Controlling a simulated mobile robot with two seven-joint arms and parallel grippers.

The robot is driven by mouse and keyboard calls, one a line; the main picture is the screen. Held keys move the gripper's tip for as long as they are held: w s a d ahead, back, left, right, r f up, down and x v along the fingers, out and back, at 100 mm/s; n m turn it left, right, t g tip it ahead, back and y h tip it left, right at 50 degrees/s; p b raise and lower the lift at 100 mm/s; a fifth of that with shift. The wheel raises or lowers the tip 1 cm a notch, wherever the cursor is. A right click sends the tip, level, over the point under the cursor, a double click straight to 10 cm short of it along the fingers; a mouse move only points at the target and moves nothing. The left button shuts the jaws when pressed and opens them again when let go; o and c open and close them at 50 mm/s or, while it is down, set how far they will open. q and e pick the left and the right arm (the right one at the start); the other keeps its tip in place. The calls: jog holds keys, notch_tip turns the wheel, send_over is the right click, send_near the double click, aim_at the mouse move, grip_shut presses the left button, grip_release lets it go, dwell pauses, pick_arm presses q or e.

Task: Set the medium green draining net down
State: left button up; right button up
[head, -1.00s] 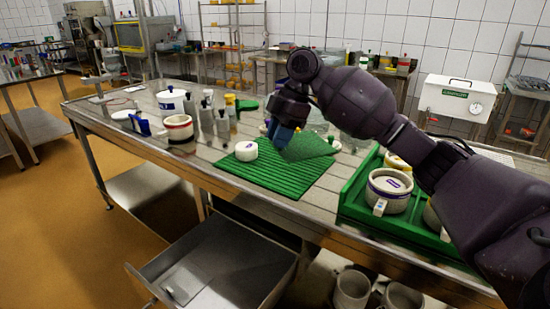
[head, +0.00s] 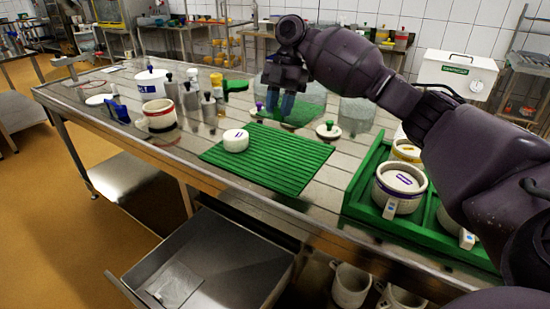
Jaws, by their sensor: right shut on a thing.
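My right gripper (head: 280,107) is at the far side of the table, beyond the ribbed green mat (head: 285,165). Its blue fingers are shut on the medium green draining net (head: 302,115), which shows as a small dark green patch beside and behind the fingers. The fingers hide part of the net, and I cannot tell whether it touches the table. My left gripper is not in view.
A white cheese (head: 235,140) sits on the mat's left part. A lid with a green knob (head: 328,130) stands close right of the net. Clear containers stand behind. A green crate (head: 358,190) with moulds is at right.

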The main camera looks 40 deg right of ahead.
notch_tip(320, 180, down, 10)
jog(key=shift+w+f+b, duration=0.1)
jog(key=shift+f+b, duration=0.05)
jog(key=shift+b, duration=0.55)
notch_tip(320, 180, down, 6)
jog(key=shift+r+b, duration=0.1)
jog(key=shift+b, duration=0.45)
jog(key=shift+r, duration=0.1)
jog(key=o, duration=0.9)
jog(key=p+v, duration=0.1)
jog(key=v, duration=1.1)
jog(key=shift+d, duration=0.1)
